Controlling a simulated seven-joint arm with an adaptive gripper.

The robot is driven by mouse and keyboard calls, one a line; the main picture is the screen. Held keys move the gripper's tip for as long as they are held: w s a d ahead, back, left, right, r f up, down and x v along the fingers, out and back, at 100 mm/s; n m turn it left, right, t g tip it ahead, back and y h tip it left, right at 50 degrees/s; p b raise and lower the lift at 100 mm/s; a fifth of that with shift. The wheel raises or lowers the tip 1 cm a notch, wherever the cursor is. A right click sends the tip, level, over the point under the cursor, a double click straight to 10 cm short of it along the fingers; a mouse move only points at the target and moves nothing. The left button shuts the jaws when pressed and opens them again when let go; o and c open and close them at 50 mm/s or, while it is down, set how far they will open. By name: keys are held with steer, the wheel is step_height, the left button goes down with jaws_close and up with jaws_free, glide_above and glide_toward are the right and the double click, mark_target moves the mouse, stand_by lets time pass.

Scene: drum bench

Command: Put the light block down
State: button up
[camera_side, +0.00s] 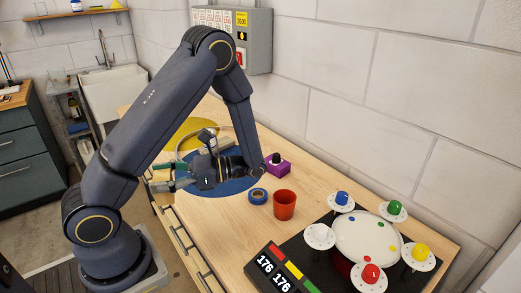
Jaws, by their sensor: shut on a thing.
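My gripper (163,183) is at the left side of the bench, low over the front edge area beside the blue round mat (237,186). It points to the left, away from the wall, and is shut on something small. I take this to be the light block, but the fingers hide it and its shape and colour cannot be made out. I cannot tell whether it touches the bench.
A drum-like board with coloured knobs (367,238) fills the right end. A yellow disc (196,132) lies behind my arm.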

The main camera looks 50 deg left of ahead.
steer(key=w+d+f+n+t+h, duration=0.1)
steer(key=w+d+n+h, duration=0.1)
steer(key=d+n+h, duration=0.5)
steer(key=w+d+n+h, duration=0.35)
steer(key=d+h, duration=0.35)
steer(key=h, duration=0.3)
steer(key=w+d+r+n+t+h, duration=0.5)
steer(key=w+d+n+t+h, duration=0.25)
steer(key=w+n+t, duration=0.5)
steer(key=w+a+r+n+t+y, duration=0.2)
steer(key=w+r+n+t, duration=0.5)
steer(key=t, duration=0.5)
steer(key=w+a+r+n+t+y, duration=0.6)
steer(key=w+a+t+y, duration=0.25)
steer(key=w+a, duration=0.2)
step_height(320, 180, down, 18)
steer(key=shift+g, duration=0.4)
steer(key=w+f, duration=0.3)
steer(key=w, duration=0.1)
steer(key=w+f, duration=0.3)
steer(key=w, duration=0.1)
steer(key=w+f, duration=0.4)
steer(key=shift+w+a, duration=0.2)
steer(key=shift+w, duration=0.05)
steer(key=shift+w+f, duration=0.15)
steer(key=shift+f, duration=0.75)
steer(key=shift+w+f, duration=0.15)
steer(key=shift+f, duration=0.75)
